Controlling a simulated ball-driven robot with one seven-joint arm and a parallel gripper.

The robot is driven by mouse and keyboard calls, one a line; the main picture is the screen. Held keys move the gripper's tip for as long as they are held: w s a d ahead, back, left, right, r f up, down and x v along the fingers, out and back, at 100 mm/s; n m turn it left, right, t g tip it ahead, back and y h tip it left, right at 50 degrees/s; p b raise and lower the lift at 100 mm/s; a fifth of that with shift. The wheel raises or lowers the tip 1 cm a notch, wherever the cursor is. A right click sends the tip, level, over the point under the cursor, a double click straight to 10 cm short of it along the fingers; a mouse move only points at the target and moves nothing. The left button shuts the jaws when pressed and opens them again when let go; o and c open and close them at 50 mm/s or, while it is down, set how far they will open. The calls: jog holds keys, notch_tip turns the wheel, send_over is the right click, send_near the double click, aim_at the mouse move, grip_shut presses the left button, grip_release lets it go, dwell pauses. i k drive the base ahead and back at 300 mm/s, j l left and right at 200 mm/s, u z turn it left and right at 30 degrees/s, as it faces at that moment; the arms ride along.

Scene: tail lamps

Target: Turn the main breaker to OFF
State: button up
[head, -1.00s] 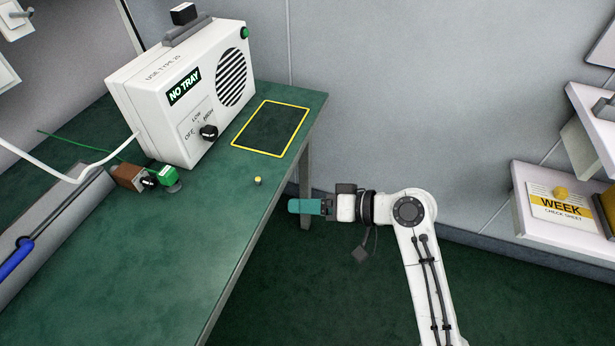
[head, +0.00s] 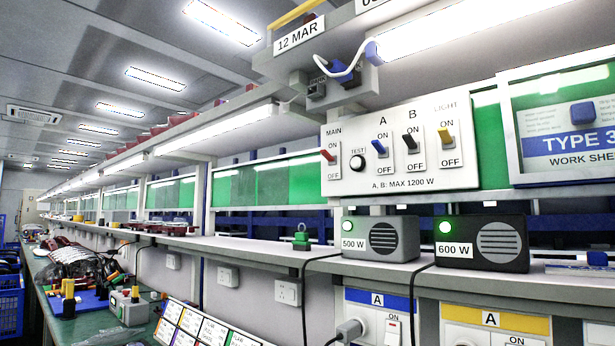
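The white switch panel (head: 371,175) hangs above the shelf, right of the middle of the head view. Its MAIN breaker is the small red lever (head: 327,155) at the panel's left end, with ON marked above and OFF below. The lever appears tilted up toward ON, though it is small. My gripper is not in this view.
Below, the 500 W box (head: 381,238) and 600 W box (head: 482,242) show green lights.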

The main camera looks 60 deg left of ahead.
aim_at(324, 152)
jog(key=j+u, duration=0.6)
jog(key=u, duration=0.15)
jog(key=j+u, duration=0.4)
jog(key=i, duration=0.55)
